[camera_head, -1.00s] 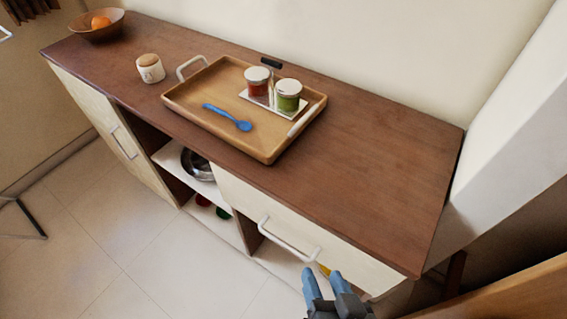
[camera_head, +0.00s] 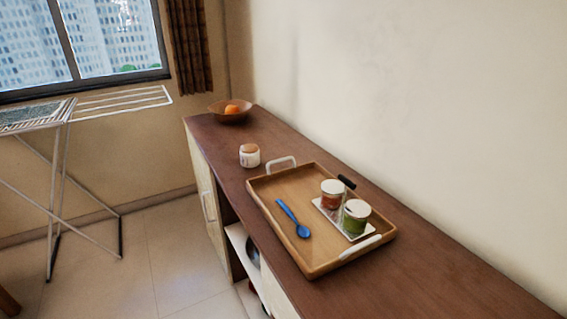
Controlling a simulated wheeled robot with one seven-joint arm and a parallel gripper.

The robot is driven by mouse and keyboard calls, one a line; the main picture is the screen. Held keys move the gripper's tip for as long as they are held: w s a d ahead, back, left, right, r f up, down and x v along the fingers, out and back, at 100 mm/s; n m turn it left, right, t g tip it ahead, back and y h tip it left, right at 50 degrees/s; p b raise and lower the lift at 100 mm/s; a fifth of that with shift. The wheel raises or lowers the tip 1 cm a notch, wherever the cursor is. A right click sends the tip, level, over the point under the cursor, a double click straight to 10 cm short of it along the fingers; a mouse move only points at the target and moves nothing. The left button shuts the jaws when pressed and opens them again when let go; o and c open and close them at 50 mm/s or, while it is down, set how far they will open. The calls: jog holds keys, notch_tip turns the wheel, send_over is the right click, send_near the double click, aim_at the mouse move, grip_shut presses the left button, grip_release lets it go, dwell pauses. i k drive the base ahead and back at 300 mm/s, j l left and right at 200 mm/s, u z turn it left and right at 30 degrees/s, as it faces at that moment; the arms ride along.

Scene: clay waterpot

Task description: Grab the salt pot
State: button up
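A small white pot (camera_head: 250,159) with a brown wooden-looking lid stands upright on the brown cabinet top, just left of the wooden tray. It carries dark marks on its front, too small to read; it looks like the salt pot. Two glass jars with white lids, one red (camera_head: 332,196) and one green (camera_head: 354,220), stand on a small white holder inside the tray. My gripper is not in view.
The wooden tray (camera_head: 262,205) with white handles holds a blue spoon (camera_head: 293,218). A brown bowl (camera_head: 217,110) with an orange (camera_head: 232,109) sits at the far end. A drying rack (camera_head: 52,215) stands left. A wall runs behind the cabinet. The floor (camera_head: 170,250) between rack and cabinet looks clear.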

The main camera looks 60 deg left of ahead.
aim_at(249, 154)
jog(key=i+l+u, duration=0.1)
jog(key=u, duration=0.25)
jog(key=l+u, duration=0.15)
jog(key=u, duration=0.25)
jog(key=l+u, duration=0.2)
jog(key=u, duration=0.9)
jog(key=i+z, duration=0.1)
jog(key=z, duration=0.35)
jog(key=i+j+z, duration=0.25)
jog(key=j+z, duration=0.5)
jog(key=j, duration=0.2)
jog(key=i+j, duration=0.1)
jog(key=j, duration=0.35)
jog(key=i+j, duration=0.1)
jog(key=j, duration=0.35)
jog(key=i+j+z, duration=0.1)
jog(key=j, duration=0.35)
jog(key=i+j, duration=0.1)
jog(key=j, duration=0.35)
jog(key=i+j, duration=0.2)
jog(key=i, duration=0.25)
